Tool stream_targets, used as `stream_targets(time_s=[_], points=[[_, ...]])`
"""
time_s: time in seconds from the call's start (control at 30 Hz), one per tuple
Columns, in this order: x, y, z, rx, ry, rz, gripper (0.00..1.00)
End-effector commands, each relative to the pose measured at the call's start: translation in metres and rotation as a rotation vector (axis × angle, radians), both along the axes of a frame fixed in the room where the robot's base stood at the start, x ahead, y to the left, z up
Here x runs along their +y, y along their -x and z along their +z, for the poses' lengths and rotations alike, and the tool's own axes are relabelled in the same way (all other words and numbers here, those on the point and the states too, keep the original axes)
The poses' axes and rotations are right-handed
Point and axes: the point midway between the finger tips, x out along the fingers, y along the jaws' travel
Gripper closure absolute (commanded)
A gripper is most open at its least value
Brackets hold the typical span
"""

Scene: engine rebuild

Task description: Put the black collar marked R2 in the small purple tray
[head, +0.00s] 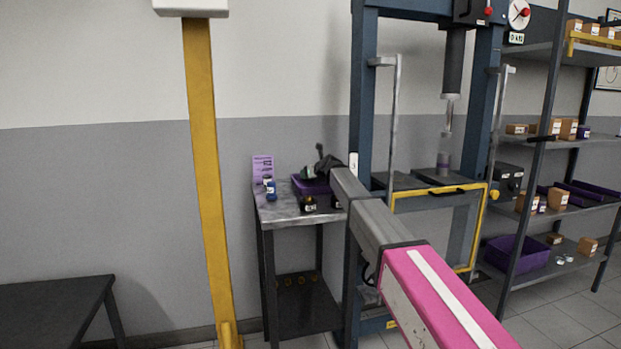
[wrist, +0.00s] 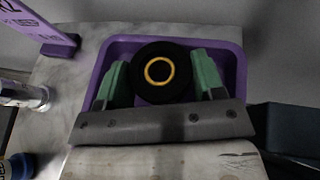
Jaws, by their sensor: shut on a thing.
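My gripper (wrist: 161,85) has green fingers closed on the sides of a black collar (wrist: 143,88) with a yellow inner ring. No R2 mark can be read on it in the wrist view. The small purple tray (wrist: 238,70) lies behind and below the held collar, which overlaps the tray's inside in the picture. Whether the collar touches the tray floor cannot be told. In the head view, the tray (head: 298,183) is on the small metal-topped table, with my gripper (head: 311,172) over it, partly hidden by my arm.
Another black collar with a label (head: 309,203) stands at the front of the table (head: 285,219). A blue-capped bottle (head: 270,191) and a purple sign (head: 262,168) stand at left. A blue press frame (head: 361,100) rises close on the right; a yellow post (head: 205,170) stands left.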

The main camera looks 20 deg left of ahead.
Motion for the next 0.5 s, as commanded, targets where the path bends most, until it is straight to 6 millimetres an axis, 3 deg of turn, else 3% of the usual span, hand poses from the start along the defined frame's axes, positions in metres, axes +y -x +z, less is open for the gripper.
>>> stream_targets(time_s=[0.1, 0.43, 0.47, 0.5], points=[[0.0000, 0.0002, -0.0126, 0.000, 0.000, -0.001, 0.77], [0.0002, 0.0000, -0.0143, -0.001, 0.000, -0.001, 0.77], [0.0002, 0.0001, -0.0153, 0.000, 0.000, 0.000, 0.35], [0.0002, 0.0001, -0.0150, 0.000, 0.000, 0.000, 0.21]])
